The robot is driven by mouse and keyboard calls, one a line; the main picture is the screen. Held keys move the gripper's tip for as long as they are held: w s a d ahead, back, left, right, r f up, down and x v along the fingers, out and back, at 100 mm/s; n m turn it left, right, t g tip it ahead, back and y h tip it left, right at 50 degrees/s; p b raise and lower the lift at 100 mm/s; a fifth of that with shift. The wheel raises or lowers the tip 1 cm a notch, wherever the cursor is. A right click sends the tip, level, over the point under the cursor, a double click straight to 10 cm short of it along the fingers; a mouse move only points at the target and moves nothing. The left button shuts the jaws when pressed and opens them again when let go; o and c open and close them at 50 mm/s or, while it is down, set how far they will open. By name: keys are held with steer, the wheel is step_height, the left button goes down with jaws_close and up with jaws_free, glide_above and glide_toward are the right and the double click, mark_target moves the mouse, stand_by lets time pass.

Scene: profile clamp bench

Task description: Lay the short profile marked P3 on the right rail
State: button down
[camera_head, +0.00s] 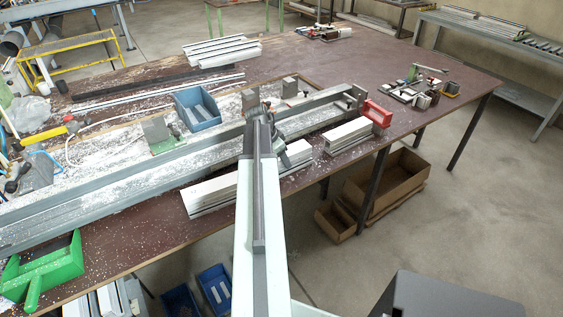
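My arm reaches forward from the bottom of the view. My gripper (262,112) is at its far end, over the long grey metal rails of the clamp bench (110,190). Its fingers are small and partly hidden by the arm, so I cannot tell whether they are open or hold anything. Short white profiles lie in stacks along the table's front edge: one left of my arm (212,193), one just right of it (297,158), and one farther right (348,134). No P3 mark is readable. I cannot tell which rail is the right one.
A blue bin (197,108) stands behind the rails, and a red holder (377,113) is at their right end. A green dustpan (45,268) lies at the front left. Small parts (420,92) sit at the right. The brown tabletop (350,62) is mostly clear at the back.

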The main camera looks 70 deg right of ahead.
steer(key=shift+s+f, duration=0.1)
steer(key=shift+f, duration=0.1)
steer(key=shift+c, duration=2.4)
jaws_free()
steer(key=shift+r, duration=0.1)
steer(key=shift+r, duration=0.1)
steer(key=p+v, duration=1)
steer(key=v, duration=0.1)
steer(key=shift+r+p, duration=0.35)
steer(key=shift+p, duration=0.05)
steer(key=shift+a+r, duration=0.1)
steer(key=shift+r, duration=0.15)
steer(key=shift+f, duration=0.1)
